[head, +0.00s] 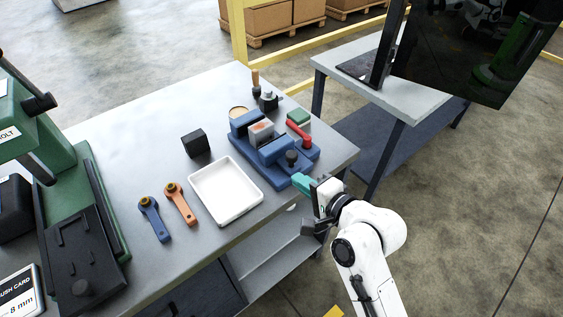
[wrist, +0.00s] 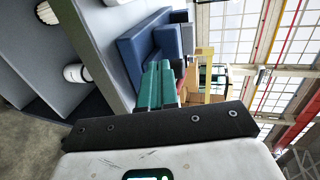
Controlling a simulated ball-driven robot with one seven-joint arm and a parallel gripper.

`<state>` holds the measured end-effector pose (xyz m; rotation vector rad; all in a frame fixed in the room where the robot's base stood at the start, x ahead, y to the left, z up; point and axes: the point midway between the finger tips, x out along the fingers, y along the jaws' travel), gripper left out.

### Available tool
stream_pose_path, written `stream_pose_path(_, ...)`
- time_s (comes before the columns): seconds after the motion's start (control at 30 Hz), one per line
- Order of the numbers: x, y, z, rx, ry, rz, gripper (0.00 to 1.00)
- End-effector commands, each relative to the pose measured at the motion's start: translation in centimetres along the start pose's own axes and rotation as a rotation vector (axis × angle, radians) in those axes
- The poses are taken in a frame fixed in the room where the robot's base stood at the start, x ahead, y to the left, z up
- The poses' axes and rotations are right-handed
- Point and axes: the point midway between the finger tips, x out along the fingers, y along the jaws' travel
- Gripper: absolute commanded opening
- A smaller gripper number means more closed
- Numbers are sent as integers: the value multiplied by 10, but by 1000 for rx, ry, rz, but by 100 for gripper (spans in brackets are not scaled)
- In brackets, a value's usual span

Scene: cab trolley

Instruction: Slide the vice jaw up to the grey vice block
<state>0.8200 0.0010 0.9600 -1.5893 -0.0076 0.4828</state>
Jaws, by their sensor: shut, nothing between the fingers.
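The blue vice (head: 246,147) stands near the right end of the grey workbench. The grey vice block (head: 263,137), with an orange-brown patch on top, sits between its blue jaws. The nearer blue vice jaw (head: 277,149) has a black knob (head: 292,158) on its near side. Whether jaw and block touch is hard to tell. My gripper (head: 301,181), with teal fingers, is shut and empty just in front of the vice's near end, by the bench edge. In the wrist view the shut fingers (wrist: 157,85) point at the blue vice body (wrist: 132,52).
A red handle (head: 299,132) lies right of the vice. A green press (head: 88,205) stands far left. A second table (head: 415,98) stands behind right.

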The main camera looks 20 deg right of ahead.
Motion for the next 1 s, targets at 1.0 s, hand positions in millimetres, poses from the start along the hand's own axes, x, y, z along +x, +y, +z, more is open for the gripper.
stream_pose_path(1.0,88,-12,0,-3,-1,1,0)
